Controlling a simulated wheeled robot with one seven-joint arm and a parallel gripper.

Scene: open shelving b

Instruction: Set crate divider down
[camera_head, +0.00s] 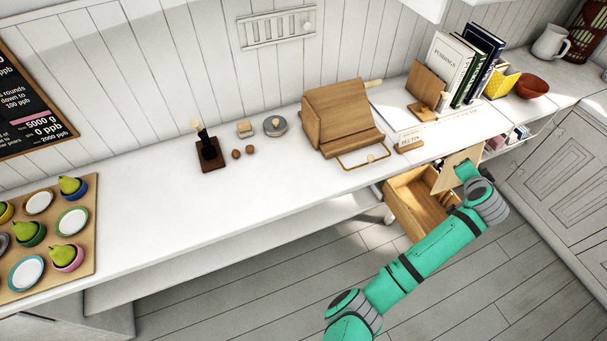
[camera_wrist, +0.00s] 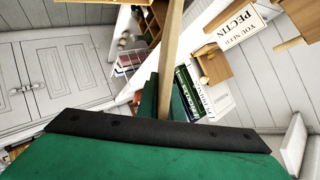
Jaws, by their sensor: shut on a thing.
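The crate divider (camera_head: 448,177), a thin light wooden panel, is held upright in my gripper (camera_head: 466,170) at the right end of the wooden crate (camera_head: 397,207). In the wrist view the divider (camera_wrist: 171,55) shows edge-on as a narrow strip rising between the green fingers. My gripper is shut on it. The crate is open-topped and sits below the counter's front edge, with its near right part hidden by my arm. Whether the divider touches the crate cannot be told.
The white counter (camera_head: 130,215) runs above and behind the crate. A lower shelf lies under the counter; the floor in front is clear.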

